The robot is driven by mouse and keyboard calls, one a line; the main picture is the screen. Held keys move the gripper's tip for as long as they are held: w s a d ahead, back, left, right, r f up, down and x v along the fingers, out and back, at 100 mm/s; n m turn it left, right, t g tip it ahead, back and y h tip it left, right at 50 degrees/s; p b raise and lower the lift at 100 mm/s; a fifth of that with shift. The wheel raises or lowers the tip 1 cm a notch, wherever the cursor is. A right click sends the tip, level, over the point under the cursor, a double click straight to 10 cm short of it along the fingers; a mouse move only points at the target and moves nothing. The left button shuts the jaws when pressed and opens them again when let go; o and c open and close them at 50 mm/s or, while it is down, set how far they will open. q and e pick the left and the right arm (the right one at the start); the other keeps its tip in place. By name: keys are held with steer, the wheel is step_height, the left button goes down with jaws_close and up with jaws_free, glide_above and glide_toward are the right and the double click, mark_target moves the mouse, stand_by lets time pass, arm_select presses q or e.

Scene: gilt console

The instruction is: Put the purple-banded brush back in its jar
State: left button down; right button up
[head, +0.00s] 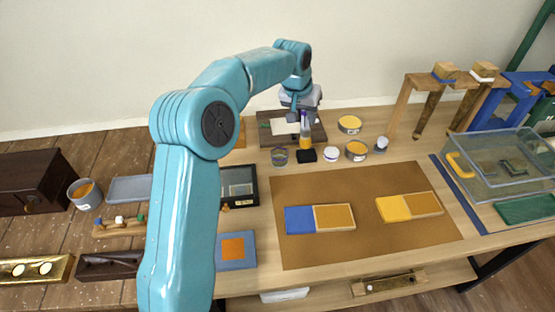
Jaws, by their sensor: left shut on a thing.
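The purple-banded brush (304,123) hangs upright below my left gripper (302,108), which is shut on it near the back of the console. Its purple part shows just under the jaws, with an amber part below. A small black block (306,156) is right under or behind its lower end; I cannot tell whether they touch. A small grey glass jar (279,157) stands just left of the brush, apart from it. I cannot tell for sure that this is the brush's jar. My right gripper is out of view.
A white-lidded pot (331,154) and open tins (356,151) stand to the right. A dark tray (268,131) lies behind. A brown mat (365,245) with two-coloured blocks lies in front. A clear case (500,165) is at far right. My left arm hides part of the left side.

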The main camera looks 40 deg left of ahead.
arm_select(q)
steer(key=a+r+n+y, duration=0.25)
steer(key=a+r, duration=0.25)
steer(key=a, duration=0.4)
step_height(320, 180, down, 19)
steer(key=p, duration=0.1)
steer(key=shift+s+n, duration=0.15)
steer(key=shift+n, duration=0.2)
steer(key=shift+d+f, duration=0.1)
steer(key=shift+f, duration=0.05)
steer(key=shift+f, duration=0.15)
steer(key=c, duration=0.8)
jaws_free()
steer(key=shift+c, duration=0.2)
